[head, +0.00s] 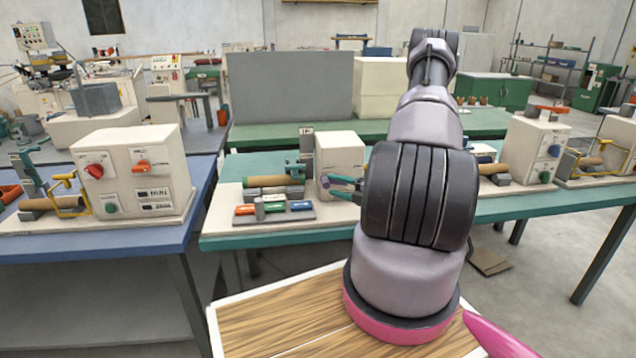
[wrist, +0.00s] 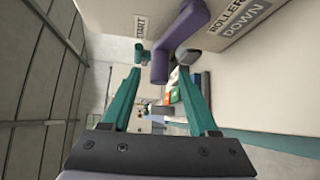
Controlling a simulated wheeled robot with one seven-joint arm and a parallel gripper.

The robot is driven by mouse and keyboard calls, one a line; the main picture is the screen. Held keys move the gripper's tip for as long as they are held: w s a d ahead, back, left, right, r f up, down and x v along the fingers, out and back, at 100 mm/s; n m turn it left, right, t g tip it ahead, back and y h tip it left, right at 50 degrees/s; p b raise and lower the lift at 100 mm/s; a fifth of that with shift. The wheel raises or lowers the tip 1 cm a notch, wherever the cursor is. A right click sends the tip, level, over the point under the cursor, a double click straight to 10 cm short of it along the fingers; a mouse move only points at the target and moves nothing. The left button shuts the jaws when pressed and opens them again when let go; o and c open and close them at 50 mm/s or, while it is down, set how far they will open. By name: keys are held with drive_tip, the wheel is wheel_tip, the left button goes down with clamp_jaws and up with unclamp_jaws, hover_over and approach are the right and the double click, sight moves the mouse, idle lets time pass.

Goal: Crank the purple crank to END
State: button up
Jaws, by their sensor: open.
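The purple crank (wrist: 187,28) shows in the wrist view on the pale machine's panel, as a bent arm with a handle end hanging down. The panel has a START label (wrist: 140,23) to its left and a ROLLER DOWN label (wrist: 235,17) to its right. My gripper (wrist: 158,72) is open, with its teal fingers on either side of the handle end in the picture. I cannot tell whether they touch it. In the head view my gripper (head: 344,186) is by the front of the pale machine (head: 340,152); the crank is not clear there.
The machine stands on a teal table (head: 270,240) beside a brown roller (head: 270,182) and several coloured-handled pieces (head: 272,206). A blue table (head: 90,243) with another machine (head: 135,170) is at left. A wooden board (head: 280,318) is in front.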

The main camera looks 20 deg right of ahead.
drive_tip(key=x, duration=0.7)
drive_tip(key=shift+w, duration=0.2)
clamp_jaws()
idle(1.1)
